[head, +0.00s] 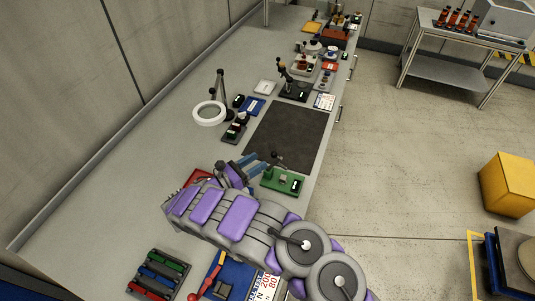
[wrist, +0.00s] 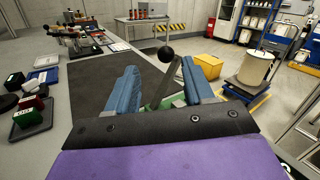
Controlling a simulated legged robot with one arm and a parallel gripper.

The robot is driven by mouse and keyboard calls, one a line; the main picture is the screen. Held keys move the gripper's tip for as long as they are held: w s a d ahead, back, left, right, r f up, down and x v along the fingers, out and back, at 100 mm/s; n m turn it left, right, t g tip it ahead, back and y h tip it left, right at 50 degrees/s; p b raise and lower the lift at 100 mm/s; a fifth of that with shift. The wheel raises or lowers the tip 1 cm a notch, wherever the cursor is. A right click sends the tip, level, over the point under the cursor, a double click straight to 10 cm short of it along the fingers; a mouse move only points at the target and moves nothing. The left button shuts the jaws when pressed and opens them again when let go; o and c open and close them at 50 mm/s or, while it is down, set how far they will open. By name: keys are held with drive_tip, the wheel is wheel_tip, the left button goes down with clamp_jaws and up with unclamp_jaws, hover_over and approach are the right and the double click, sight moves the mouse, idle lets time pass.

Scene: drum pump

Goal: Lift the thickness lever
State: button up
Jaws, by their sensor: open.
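A small green-based device (head: 284,182) sits near the right edge of the bench. A thin lever with a dark ball knob (head: 275,156) rises from it. In the wrist view the dark ball (wrist: 166,53) and its tilted grey rod stand up between my fingers, closer to the right one. Part of the green base (wrist: 160,103) shows below. My gripper (head: 257,163) is open, with its blue fingers just left of the lever; in the wrist view the fingers (wrist: 158,72) are wide apart. I cannot tell whether either finger touches the rod.
A dark mat (head: 287,138) lies beyond the device. A ring magnifier (head: 209,113) and small instruments stand left of the mat. Several more instruments line the far bench. A rack of coloured blocks (head: 159,275) is in front. A yellow box (head: 508,184) stands on the floor at right.

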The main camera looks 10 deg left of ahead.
drive_tip(key=v, duration=0.8)
drive_tip(key=shift+s, duration=0.15)
